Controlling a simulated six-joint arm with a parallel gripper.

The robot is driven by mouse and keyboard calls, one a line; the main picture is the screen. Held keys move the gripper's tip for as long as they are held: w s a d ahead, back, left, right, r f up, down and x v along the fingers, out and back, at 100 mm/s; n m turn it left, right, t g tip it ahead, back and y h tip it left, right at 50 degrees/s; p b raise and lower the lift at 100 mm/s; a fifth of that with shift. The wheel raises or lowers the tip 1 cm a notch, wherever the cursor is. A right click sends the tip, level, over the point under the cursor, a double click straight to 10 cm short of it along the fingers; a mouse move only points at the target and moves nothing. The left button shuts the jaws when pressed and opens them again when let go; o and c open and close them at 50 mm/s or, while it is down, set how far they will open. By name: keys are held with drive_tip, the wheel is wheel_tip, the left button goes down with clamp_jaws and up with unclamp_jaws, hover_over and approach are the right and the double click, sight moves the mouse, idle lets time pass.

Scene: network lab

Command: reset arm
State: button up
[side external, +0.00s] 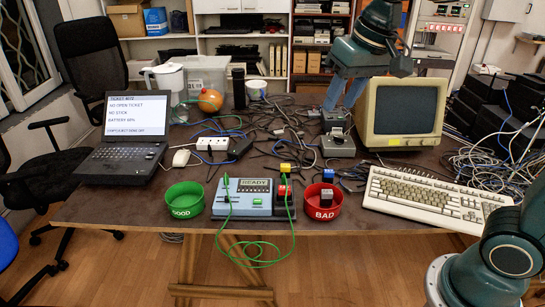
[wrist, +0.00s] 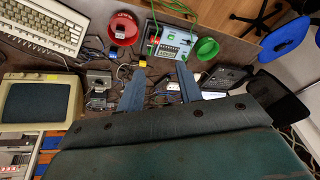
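My gripper (side external: 345,98) is raised over the back right of the table, beside the CRT monitor. Its two blue-grey fingers are apart with nothing between them; they also show spread in the wrist view (wrist: 160,88). A pale blue tester (side external: 247,198) reading READY stands at the front middle, with a green cable looped over the table edge. A green bowl (side external: 185,200) marked GOOD is left of it.
Below my gripper is a grey device (side external: 338,143). The CRT monitor (side external: 404,110) and keyboard (side external: 432,198) are at right, with tangled cables beyond. A laptop (side external: 127,140) showing "NO OPEN TICKET" is at left. Cables and a power strip (side external: 212,144) clutter the middle.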

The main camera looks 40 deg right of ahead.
drive_tip(key=s+d+f+n+t, duration=0.1)
drive_tip(key=s+f, duration=0.1)
drive_tip(key=s, duration=0.5)
drive_tip(key=s+f+n, duration=0.1)
drive_tip(key=s+f, duration=0.2)
drive_tip(key=s, duration=0.5)
drive_tip(key=shift+s+d+f+n+t, duration=0.2)
drive_tip(key=shift+s+d+n+t, duration=0.1)
drive_tip(key=shift+d+n+t, duration=0.1)
